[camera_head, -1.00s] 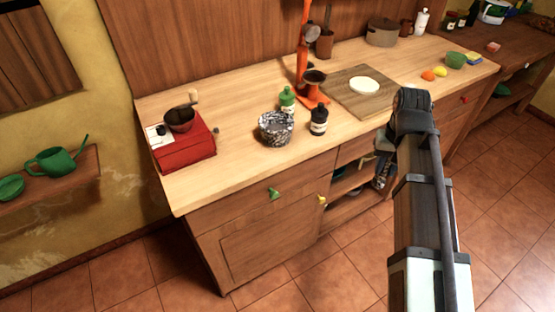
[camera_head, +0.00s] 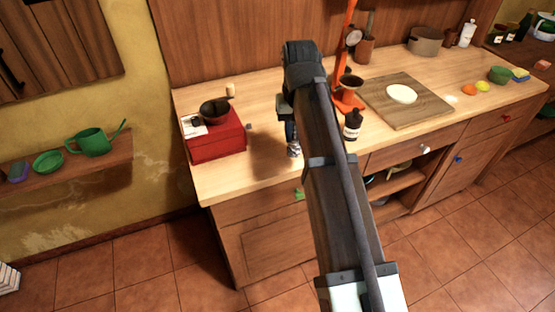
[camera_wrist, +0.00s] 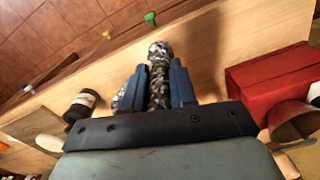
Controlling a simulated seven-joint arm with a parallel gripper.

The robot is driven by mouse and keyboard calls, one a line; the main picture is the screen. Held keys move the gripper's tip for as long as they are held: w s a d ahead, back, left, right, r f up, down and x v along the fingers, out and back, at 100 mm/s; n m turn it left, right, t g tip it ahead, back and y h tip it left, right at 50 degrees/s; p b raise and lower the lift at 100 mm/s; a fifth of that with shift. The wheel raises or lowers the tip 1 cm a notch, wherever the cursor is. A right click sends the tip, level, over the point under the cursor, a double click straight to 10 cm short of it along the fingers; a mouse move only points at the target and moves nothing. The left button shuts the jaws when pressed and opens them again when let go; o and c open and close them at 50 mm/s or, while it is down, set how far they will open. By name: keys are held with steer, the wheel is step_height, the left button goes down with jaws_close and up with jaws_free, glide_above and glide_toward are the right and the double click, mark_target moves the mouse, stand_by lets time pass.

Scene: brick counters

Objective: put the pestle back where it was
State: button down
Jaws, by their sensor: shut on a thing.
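My gripper (camera_wrist: 160,88) is shut on the speckled grey pestle (camera_wrist: 159,68), which sits between its blue fingers in the wrist view. The pestle's rounded end shows past the fingertips. In the head view the gripper (camera_head: 290,130) is over the left part of the wooden counter, and the pestle's end (camera_head: 294,150) shows just below it. A speckled surface, apparently the mortar (camera_wrist: 119,101), shows in part beside the left finger in the wrist view. My arm hides the mortar in the head view. I cannot tell whether the pestle touches the counter.
A red box grinder (camera_head: 217,137) stands left of the gripper. A dark bottle (camera_head: 352,125) and an orange stand (camera_head: 346,98) are to the right. A cutting board (camera_head: 420,112) with a white disc lies further right. Counter between the grinder and gripper is clear.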

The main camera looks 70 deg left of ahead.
steer(key=shift+s+a+r, duration=1.5)
steer(key=shift+a+r, duration=0.4)
steer(key=shift+a, duration=0.3)
steer(key=shift+m, duration=0.3)
steer(key=shift+a+f, duration=0.1)
steer(key=shift+f, duration=4.75)
steer(key=shift+f, duration=0.1)
steer(key=c, duration=0.9)
jaws_free()
step_height(320, 180, up, 12)
steer(key=shift+w, duration=0.15)
